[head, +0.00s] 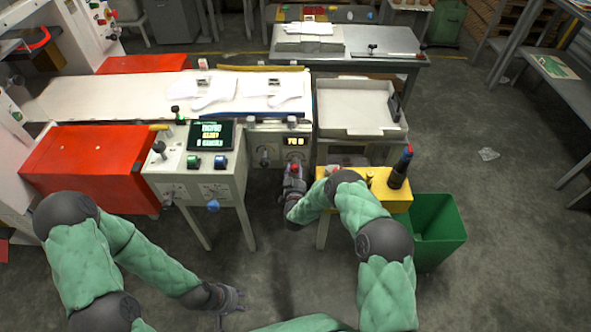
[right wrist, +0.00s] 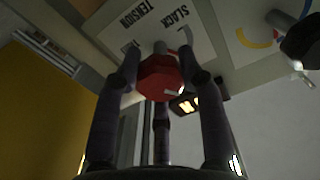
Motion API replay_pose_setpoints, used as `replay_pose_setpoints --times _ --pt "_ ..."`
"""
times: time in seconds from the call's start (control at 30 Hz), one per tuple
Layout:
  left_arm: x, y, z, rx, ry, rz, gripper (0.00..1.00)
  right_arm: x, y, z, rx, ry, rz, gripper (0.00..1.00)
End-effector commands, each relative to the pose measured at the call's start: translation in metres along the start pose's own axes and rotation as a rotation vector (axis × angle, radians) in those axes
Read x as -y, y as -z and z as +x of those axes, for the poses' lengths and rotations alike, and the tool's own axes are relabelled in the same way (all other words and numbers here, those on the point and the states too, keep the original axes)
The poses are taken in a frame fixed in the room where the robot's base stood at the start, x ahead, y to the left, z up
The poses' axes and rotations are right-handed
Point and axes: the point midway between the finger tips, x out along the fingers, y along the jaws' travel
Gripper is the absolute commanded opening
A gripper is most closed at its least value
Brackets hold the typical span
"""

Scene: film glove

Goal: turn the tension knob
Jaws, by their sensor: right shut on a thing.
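The red tension knob (right wrist: 160,78) sits under a white label reading SLACK and TENSION in the right wrist view. A small white mark shows on its face. In the head view a bit of the red knob (head: 294,167) shows at my right gripper (head: 293,174), below the small numeric display. My right gripper's dark fingers (right wrist: 160,90) are around the knob and shut on it. My left gripper (head: 236,299) hangs low over the floor, away from the machine, its fingers apart and empty.
The control console (head: 196,170) with a lit screen stands left of the knob. A grey tray (head: 355,105) lies behind.

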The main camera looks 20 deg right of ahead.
Motion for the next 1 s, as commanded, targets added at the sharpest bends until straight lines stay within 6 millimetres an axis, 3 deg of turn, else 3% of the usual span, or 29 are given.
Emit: replay_pose_setpoints --times 0.53,1.0 --pt "0.0 0.0 0.0 0.0 0.0 0.0 0.4 -0.0002 0.0007 0.0003 -0.002 0.0 0.342 0.07" --pt "0.0 0.0 0.0 0.0 0.0 0.0 0.4 -0.0005 0.0012 0.0009 -0.003 0.0 0.429 0.07"
